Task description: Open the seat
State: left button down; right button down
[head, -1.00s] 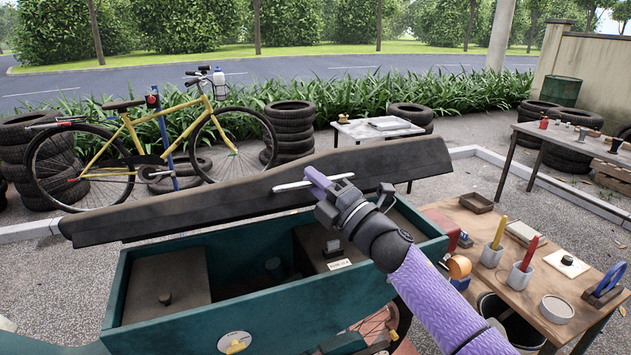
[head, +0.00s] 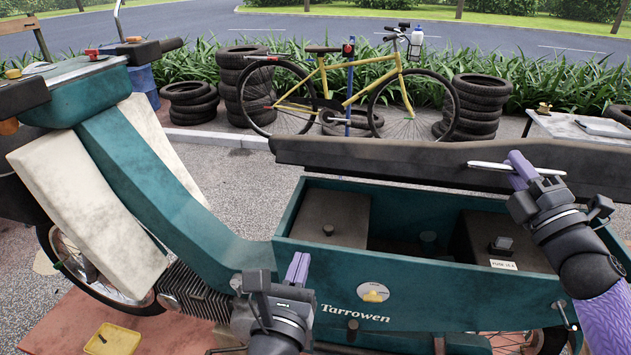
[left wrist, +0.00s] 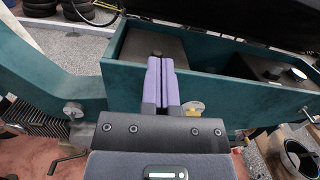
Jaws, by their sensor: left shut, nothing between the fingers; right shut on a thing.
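The long black seat (head: 400,165) is raised and tilted up along the far side of the teal body (head: 430,285) of the scooter, so the compartment beneath lies open. My right gripper (head: 520,168) has its purple fingers at the seat's right part, by a pale bar (head: 500,167), and is shut on the seat. My left gripper (head: 298,268) is shut and empty in front of the body's left end, near the round badge (head: 373,292). In the left wrist view its purple fingers (left wrist: 161,80) are together before the teal side wall.
Inside the compartment are a dark box (head: 335,215) and a second box (head: 490,240) with a label. A yellow tray (head: 112,340) lies at the lower left. A yellow bicycle (head: 345,95) and tyre stacks (head: 475,105) stand behind.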

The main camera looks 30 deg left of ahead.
pick_arm(q)
notch_tip(320, 180, up, 2)
send_near(317, 161)
jog(key=w+f, duration=0.4)
jog(key=shift+m+y, duration=0.3)
jog(key=shift+m, duration=0.1)
jog(key=shift+w+a+r, duration=0.4)
jog(key=shift+w+r, duration=0.3)
jog(key=shift+w+a+r, duration=0.45)
jog(key=shift+w+r, duration=0.2)
jog(key=shift+r, duration=0.05)
jog(key=shift+t, duration=0.3)
jog(key=shift+w+a+r, duration=0.1)
jog(key=shift+w+r, duration=0.05)
jog(key=shift+r, duration=0.25)
jog(key=shift+w+a+r, duration=0.1)
jog(key=shift+w+r, duration=0.05)
jog(key=shift+r, duration=0.35)
pick_arm(e)
jog(key=shift+s, duration=0.1)
